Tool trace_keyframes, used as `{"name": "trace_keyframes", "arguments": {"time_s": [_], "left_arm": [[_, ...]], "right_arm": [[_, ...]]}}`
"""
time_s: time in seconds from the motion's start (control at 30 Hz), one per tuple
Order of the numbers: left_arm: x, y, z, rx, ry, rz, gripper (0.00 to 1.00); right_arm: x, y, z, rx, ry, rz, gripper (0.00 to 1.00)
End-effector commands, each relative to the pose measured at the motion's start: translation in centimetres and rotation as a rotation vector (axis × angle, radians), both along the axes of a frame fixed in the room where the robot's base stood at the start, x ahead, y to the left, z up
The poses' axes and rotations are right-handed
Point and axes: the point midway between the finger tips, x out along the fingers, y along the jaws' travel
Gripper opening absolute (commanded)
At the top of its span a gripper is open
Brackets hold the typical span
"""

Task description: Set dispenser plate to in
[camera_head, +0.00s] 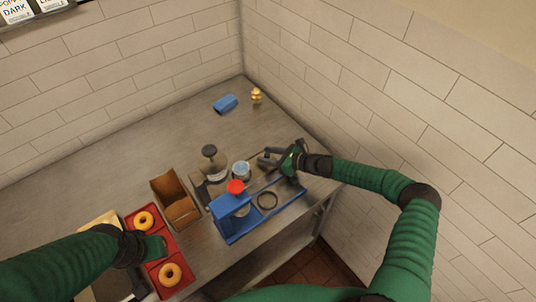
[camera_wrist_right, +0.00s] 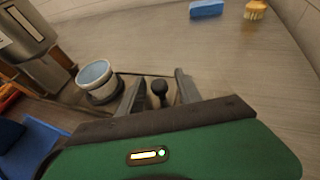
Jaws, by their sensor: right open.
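The grey metal dispenser (camera_head: 213,172) with a dark top stands mid-counter and also shows at the left of the right wrist view (camera_wrist_right: 28,45). In the wrist view a thin dark-edged plate (camera_wrist_right: 128,76) extends from beside it, with a light cup with a blue-grey inside (camera_wrist_right: 95,75) standing there; the cup also shows in the head view (camera_head: 241,171). A black knob (camera_wrist_right: 158,92) stands between the fingers of my open right gripper (camera_head: 268,157); contact cannot be told. My left gripper (camera_head: 152,248) is over the red tray, its fingers unclear.
A blue stand (camera_head: 228,228) with a red knob (camera_head: 235,187) is in front. Left are a brown box (camera_head: 175,200) and a red tray (camera_head: 153,220) with bagels. A blue sponge (camera_head: 225,104) and yellow brush (camera_head: 256,95) lie behind. Tiled walls enclose the back and right.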

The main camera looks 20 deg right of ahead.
Motion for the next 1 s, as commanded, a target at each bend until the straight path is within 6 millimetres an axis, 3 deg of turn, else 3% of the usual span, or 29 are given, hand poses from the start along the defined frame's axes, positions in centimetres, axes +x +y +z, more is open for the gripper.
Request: {"name": "trace_keyframes", "arguments": {"time_s": [0.17,0.47,1.0], "left_arm": [[0.00,0.01,-0.03,0.000,0.000,0.000,0.36],[0.00,0.01,-0.03,0.000,0.000,0.000,0.36],[-0.01,0.01,-0.02,0.000,0.000,0.000,0.36]], "right_arm": [[0.06,0.00,-0.05,-0.001,0.001,0.000,0.39],[-0.02,-0.12,0.01,0.001,0.000,0.000,0.00],[-0.12,-0.12,0.04,0.001,0.000,0.000,0.00]]}}
